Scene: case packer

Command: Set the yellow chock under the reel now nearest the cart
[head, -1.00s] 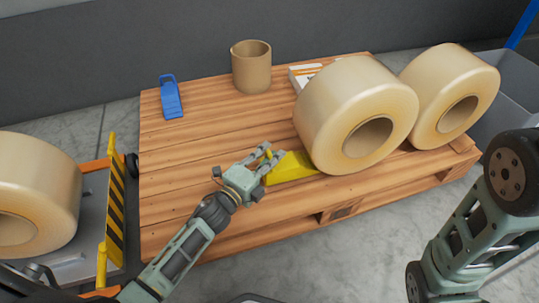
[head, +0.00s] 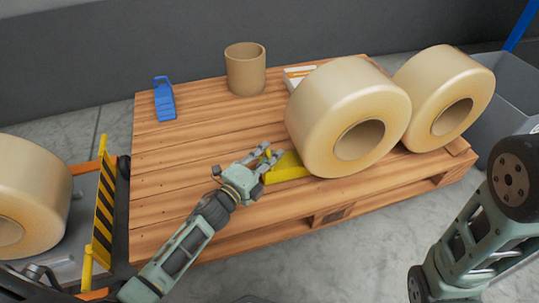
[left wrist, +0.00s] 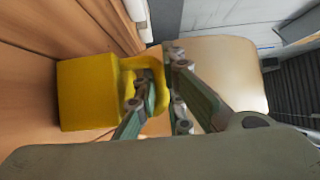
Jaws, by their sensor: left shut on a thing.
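The yellow chock (head: 287,168) lies on the wooden pallet (head: 185,165), its thin end at the lower left side of the nearer cream reel (head: 335,105). This reel is the closer of the two on the pallet to the cart (head: 103,215). My left gripper (head: 268,156) is shut on the chock's handle end. Whether the chock touches the reel is hard to tell. My right arm is at the right; its gripper is out of frame.
A second reel (head: 450,95) stands right of the first. Another reel (head: 30,200) lies on the cart. A blue chock (head: 164,100), a cardboard core (head: 245,70) and a white box (head: 297,76) are at the pallet's back. A grey bin (head: 510,100) is at the right. The pallet's left half is mostly clear.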

